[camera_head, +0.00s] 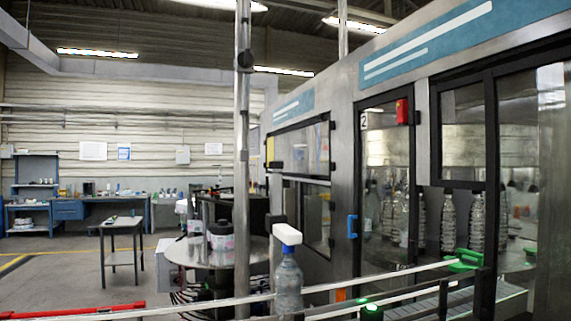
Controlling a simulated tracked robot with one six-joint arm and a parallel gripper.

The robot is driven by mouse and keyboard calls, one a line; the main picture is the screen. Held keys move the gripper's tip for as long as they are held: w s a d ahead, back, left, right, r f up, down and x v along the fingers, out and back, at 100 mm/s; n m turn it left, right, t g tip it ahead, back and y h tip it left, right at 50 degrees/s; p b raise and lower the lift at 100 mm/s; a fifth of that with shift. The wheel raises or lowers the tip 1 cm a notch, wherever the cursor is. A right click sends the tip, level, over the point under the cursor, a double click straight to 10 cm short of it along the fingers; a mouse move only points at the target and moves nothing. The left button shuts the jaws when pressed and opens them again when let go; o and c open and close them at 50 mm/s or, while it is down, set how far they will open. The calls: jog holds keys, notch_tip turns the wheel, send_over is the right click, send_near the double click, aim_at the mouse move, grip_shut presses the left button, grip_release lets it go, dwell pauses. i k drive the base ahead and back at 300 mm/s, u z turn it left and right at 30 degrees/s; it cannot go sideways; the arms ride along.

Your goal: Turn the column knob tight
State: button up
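A shiny metal column (242,130) stands upright left of the machine cabinet. A dark clamp-like piece (245,61) sits on it near the top; it may carry the knob, but it is too small to tell. How tight it is cannot be seen. My gripper is not in view.
A clear bottle (288,285) with a white block above it stands in front, by metal guide rails (400,272). The glazed cabinet (345,130) fills the right. A red bar (75,312) lies low at left. A small table (122,224) stands on open floor behind.

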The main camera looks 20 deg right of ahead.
aim_at(276, 166)
jog(key=k, duration=1.4)
jog(key=z, duration=0.35)
jog(key=i, duration=2)
jog(key=u, duration=0.05)
